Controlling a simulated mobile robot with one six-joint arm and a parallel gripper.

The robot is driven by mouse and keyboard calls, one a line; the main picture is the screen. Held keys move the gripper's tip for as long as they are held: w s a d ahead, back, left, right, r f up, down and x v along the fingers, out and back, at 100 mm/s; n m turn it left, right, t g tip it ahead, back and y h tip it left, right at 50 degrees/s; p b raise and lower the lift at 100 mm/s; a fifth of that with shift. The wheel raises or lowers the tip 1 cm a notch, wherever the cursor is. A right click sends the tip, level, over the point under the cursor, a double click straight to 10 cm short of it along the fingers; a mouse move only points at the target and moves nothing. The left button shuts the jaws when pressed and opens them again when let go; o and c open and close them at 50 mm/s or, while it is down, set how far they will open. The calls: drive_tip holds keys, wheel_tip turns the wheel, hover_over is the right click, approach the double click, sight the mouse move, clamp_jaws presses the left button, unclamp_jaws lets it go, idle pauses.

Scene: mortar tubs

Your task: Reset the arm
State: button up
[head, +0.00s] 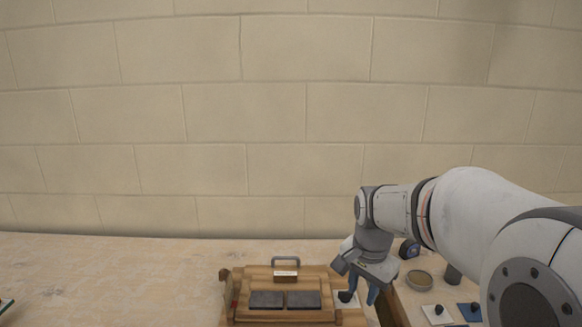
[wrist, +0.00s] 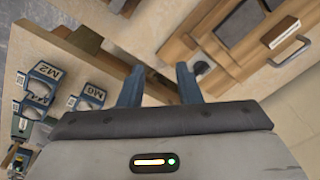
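My gripper (head: 361,287) hangs at the end of my arm, just right of a wooden box in the head view. In the wrist view its two blue fingers (wrist: 158,86) stand apart with nothing visible between them, so it is open. The fingers point toward the worktop area beside the wooden box. They partly cover the gap between the box and a wooden divider.
The wooden box (head: 240,273) has two dark panels and a metal handle (head: 286,260). Labelled blue holders (wrist: 45,76) show in the wrist view. The left worktop is mostly clear.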

drive_tip(key=s+f+n+t, duration=0.1)
drive_tip(key=s+n, duration=0.8)
drive_tip(key=s, duration=0.7)
drive_tip(key=shift+f, duration=0.25)
